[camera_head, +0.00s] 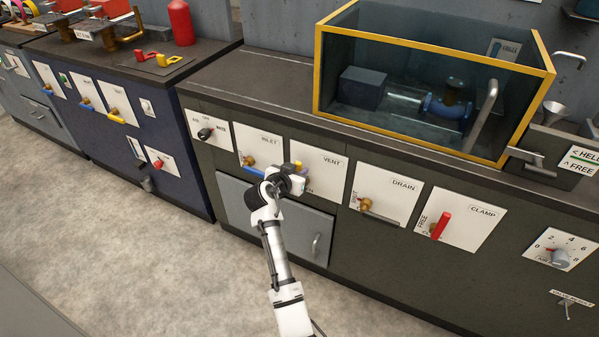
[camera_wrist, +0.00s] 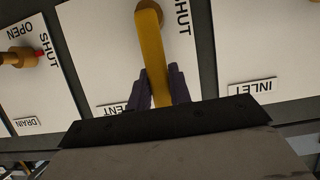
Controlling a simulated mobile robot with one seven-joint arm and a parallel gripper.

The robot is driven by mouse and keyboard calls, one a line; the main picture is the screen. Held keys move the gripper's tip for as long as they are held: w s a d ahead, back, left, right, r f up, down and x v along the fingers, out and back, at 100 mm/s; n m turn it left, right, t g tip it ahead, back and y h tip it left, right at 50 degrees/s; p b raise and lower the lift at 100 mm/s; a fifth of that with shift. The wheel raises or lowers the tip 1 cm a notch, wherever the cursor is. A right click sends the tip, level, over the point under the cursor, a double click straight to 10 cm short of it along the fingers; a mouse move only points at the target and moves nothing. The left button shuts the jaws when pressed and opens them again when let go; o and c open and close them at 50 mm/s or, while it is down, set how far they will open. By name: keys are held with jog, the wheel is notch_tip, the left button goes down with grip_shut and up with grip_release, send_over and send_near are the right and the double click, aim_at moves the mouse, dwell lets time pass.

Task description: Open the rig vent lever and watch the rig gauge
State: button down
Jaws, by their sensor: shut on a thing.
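My gripper (camera_wrist: 161,92) is shut on the yellow vent lever (camera_wrist: 150,50), with a dark finger on each side of it. The lever runs from its pivot at the top of the wrist view down between the fingers. The word SHUT stands on the plate beside the pivot. In the head view my gripper (camera_head: 297,182) covers the left part of the white vent plate (camera_head: 328,168) and most of the lever. The word OPEN is partly hidden there. I cannot make out a rig gauge reading.
The inlet plate (camera_head: 262,142) is left of the vent plate, and the drain plate (camera_head: 390,190) and clamp plate (camera_head: 465,215) are right. A yellow-framed glass tank (camera_head: 400,75) stands on the counter above. The floor in front is clear.

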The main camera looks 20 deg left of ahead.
jog(key=shift+w+r, duration=0.1)
jog(key=c, duration=1.3)
grip_release()
jog(key=b+v, duration=0.1)
jog(key=v, duration=1.3)
jog(key=shift+a+b, duration=0.1)
jog(key=shift+b, duration=0.2)
jog(key=shift+w, duration=0.1)
